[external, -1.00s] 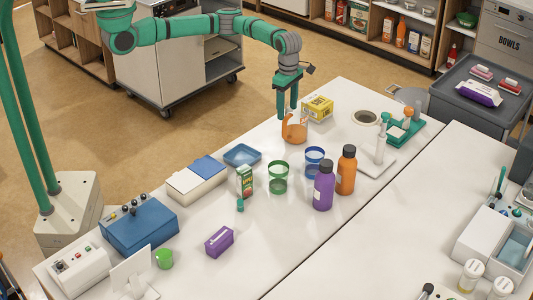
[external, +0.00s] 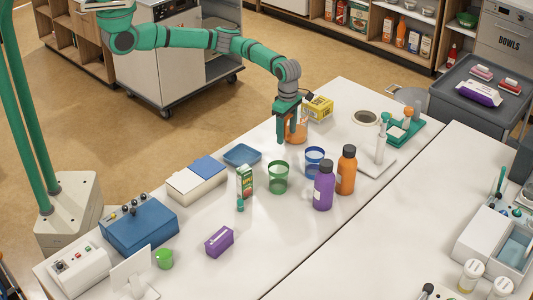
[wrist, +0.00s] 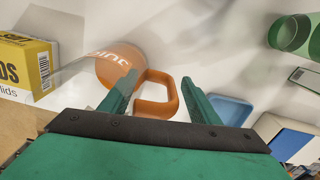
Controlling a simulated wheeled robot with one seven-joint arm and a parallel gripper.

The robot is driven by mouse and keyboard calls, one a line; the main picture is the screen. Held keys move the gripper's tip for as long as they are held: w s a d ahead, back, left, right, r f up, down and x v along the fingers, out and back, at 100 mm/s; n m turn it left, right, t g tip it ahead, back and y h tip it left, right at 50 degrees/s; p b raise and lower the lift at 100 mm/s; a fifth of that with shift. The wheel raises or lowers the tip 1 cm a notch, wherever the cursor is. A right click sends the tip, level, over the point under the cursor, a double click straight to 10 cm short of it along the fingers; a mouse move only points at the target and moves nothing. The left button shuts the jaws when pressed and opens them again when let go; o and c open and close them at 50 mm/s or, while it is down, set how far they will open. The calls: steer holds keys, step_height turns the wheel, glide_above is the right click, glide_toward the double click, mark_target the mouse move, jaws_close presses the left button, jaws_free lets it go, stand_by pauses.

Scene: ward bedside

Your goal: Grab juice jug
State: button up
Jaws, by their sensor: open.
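The orange juice jug (external: 298,131) stands on the white table near its far edge, partly hidden behind my gripper in the external view. In the wrist view the jug (wrist: 118,60) shows white lettering on its body, and its orange handle (wrist: 160,92) points towards the space between my fingers. My gripper (external: 287,139) points down, open and empty. In the wrist view my gripper's fingers (wrist: 160,98) lie one on each side of the handle. I cannot tell whether either finger touches the jug.
A yellow box (external: 319,107) stands close behind the jug. A blue tray (external: 242,155), a green cup (external: 278,177) and a blue cup (external: 315,161) are nearby. Purple (external: 324,187) and orange (external: 346,170) bottles stand farther right.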

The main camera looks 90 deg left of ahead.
steer(key=c, duration=1.4)
steer(key=shift+r, duration=0.15)
steer(key=shift+r, duration=1.5)
steer(key=shift+s+a+r, duration=0.5)
steer(key=shift+s+r, duration=1.1)
steer(key=shift+s, duration=0.65)
steer(key=shift+s+a+r, duration=0.5)
steer(key=shift+s+r, duration=1.1)
steer(key=shift+s, duration=0.6)
steer(key=shift+s+a+r, duration=0.5)
steer(key=shift+s+r, duration=1.1)
steer(key=shift+s, duration=0.65)
